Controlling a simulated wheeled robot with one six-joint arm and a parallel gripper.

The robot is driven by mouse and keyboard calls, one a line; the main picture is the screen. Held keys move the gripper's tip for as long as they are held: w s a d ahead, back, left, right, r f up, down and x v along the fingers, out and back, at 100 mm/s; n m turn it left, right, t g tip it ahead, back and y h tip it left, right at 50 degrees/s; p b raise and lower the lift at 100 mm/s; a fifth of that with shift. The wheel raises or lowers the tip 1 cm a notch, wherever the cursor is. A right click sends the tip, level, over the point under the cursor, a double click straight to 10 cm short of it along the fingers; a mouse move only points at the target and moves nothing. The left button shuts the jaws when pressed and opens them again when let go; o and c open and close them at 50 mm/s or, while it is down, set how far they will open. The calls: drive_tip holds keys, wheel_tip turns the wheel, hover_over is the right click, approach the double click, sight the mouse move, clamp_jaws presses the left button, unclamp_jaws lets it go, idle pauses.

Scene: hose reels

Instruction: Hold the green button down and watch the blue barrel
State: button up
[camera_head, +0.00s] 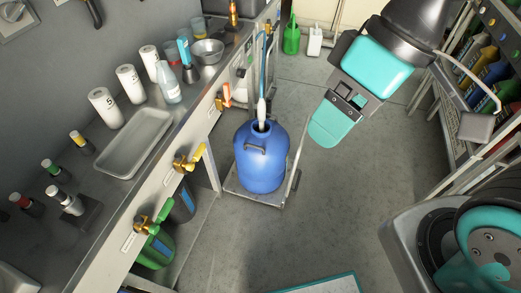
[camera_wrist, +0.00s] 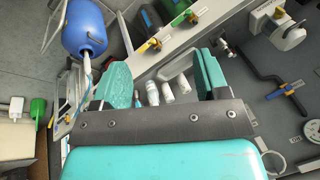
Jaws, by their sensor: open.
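The blue barrel (camera_head: 262,160) stands upright on a low metal platform in the head view, with a white hose nozzle (camera_head: 261,108) at its open neck. The barrel also shows at the upper left of the wrist view (camera_wrist: 85,28). My gripper (camera_head: 334,120) is in the air to the right of the barrel, apart from everything. In the wrist view its two teal fingers (camera_wrist: 163,80) are spread with nothing held between them. I cannot make out a green button for certain in either view. The liquid level inside the barrel is hidden.
A steel counter runs along the left with a tray (camera_head: 135,143), white cups and bottles. Green, yellow and orange taps (camera_head: 190,160) stick out from its front. A shelf rack (camera_head: 490,70) stands at the right. The floor (camera_head: 300,225) between is mostly clear.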

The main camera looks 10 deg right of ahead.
drive_tip(key=shift+c, duration=0.5)
clamp_jaws()
idle(1.3)
